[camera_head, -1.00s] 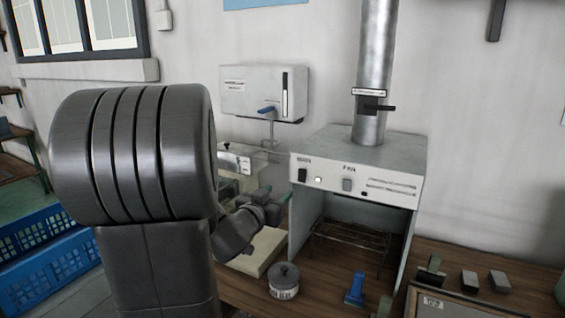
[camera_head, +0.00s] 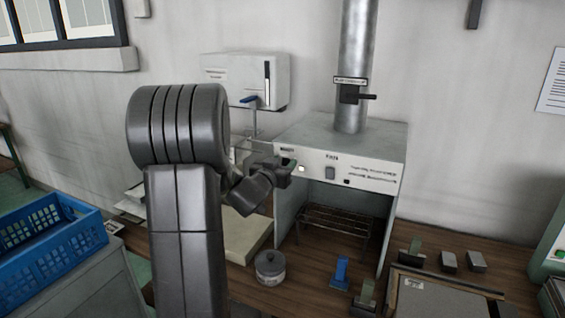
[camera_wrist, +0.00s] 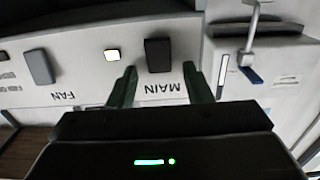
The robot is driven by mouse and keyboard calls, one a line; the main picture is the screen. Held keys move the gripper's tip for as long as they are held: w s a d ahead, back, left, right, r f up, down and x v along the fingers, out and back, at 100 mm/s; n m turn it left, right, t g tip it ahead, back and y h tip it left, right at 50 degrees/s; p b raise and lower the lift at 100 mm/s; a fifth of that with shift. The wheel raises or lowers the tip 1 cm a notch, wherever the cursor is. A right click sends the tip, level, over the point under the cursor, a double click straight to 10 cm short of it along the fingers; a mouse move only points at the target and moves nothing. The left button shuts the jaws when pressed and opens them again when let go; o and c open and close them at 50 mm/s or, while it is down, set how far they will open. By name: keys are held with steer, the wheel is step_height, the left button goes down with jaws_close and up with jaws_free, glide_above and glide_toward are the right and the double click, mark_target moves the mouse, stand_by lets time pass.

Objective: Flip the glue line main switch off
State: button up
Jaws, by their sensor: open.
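The fume hood's front panel (camera_head: 362,176) carries the MAIN switch, a black rocker (camera_wrist: 159,55), above its upside-down MAIN label in the wrist view. In the head view my gripper (camera_head: 285,166) covers this switch. A lit lamp (camera_wrist: 112,55) sits beside the switch and also shows in the head view (camera_head: 302,169). My gripper (camera_wrist: 159,68) is open and empty, its green fingers on either side of the MAIN label and switch, close to the panel. I cannot tell whether it touches the switch.
The grey FAN switch (camera_wrist: 39,66) is on the same panel. A wall box (camera_head: 228,75) with a blue lever (camera_head: 250,99) is to the left. A duct pipe (camera_head: 352,50) rises from the hood.

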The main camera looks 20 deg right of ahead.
steer(key=shift+d, duration=0.1)
steer(key=shift+c, duration=0.4)
steer(key=c, duration=0.9)
steer(key=shift+f+b, duration=0.35)
steer(key=shift+b, duration=0.6)
steer(key=shift+f+t+h+b, duration=0.15)
steer(key=shift+t+h+b, duration=0.2)
steer(key=shift+b, duration=1.3)
steer(key=t+h+b, duration=0.1)
steer(key=b, duration=0.4)
steer(key=t+h+b, duration=0.1)
steer(key=b, duration=0.4)
steer(key=shift+f, duration=0.4)
steer(key=shift+s+r+t+h+b, duration=0.1)
steer(key=shift+r+t+h+b, duration=0.3)
steer(key=shift+b, duration=1)
steer(key=shift+f, duration=0.15)
steer(key=o, duration=1)
